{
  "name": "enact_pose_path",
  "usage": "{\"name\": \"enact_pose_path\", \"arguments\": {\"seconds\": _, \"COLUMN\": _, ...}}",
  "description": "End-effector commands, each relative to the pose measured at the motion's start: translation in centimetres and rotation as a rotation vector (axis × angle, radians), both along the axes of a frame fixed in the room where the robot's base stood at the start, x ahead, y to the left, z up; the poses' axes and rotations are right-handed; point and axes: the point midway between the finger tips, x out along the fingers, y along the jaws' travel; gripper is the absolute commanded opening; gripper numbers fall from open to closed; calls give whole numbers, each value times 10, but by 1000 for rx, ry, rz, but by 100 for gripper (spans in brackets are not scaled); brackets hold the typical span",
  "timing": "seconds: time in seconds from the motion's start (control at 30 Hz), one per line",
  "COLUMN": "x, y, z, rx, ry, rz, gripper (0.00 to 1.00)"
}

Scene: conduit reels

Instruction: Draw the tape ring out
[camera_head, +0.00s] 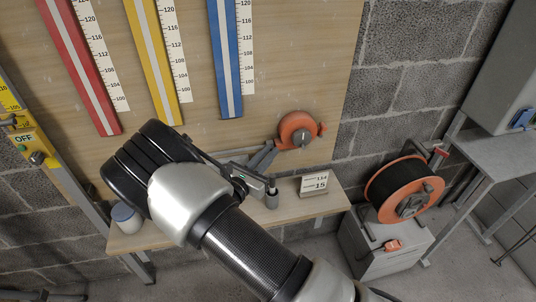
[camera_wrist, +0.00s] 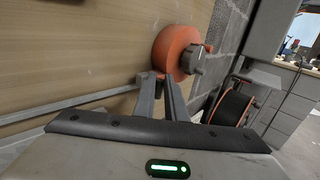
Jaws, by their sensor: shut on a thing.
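An orange tape reel (camera_head: 298,128) with a grey hub is mounted on the wooden board, and it also shows in the wrist view (camera_wrist: 172,49). My gripper (camera_head: 268,148) is at the reel's lower left side, and its two grey fingers show in the wrist view (camera_wrist: 159,80). The fingertips are close together at the reel's lower edge, shut on the tape ring, which is mostly hidden between them. No drawn length of tape is clearly visible between the reel and my fingers.
Red (camera_head: 78,65), yellow (camera_head: 152,62) and blue (camera_head: 224,58) strips with scales hang on the board. Below, a shelf (camera_head: 235,218) holds a jar (camera_head: 126,218), a dark cup (camera_head: 271,198) and a number card (camera_head: 314,183). A large cable reel (camera_head: 403,187) stands at right.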

Motion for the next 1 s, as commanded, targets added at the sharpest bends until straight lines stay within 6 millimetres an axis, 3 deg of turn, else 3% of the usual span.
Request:
{"name": "enact_pose_path", "arguments": {"seconds": 0.17, "x": -3, "y": 16, "z": -2, "rx": 4, "ry": 3, "rz": 5, "gripper": 0}}
{"name": "enact_pose_path", "arguments": {"seconds": 0.6, "x": -36, "y": 129, "z": -5, "rx": 5, "ry": 2, "rz": 7, "gripper": 0}}
{"name": "enact_pose_path", "arguments": {"seconds": 0.77, "x": -41, "y": 144, "z": -4, "rx": 1, "ry": 6, "rz": 4, "gripper": 0}}
{"name": "enact_pose_path", "arguments": {"seconds": 1.0, "x": -42, "y": 145, "z": -3, "rx": 2, "ry": 7, "rz": 3, "gripper": 0}}
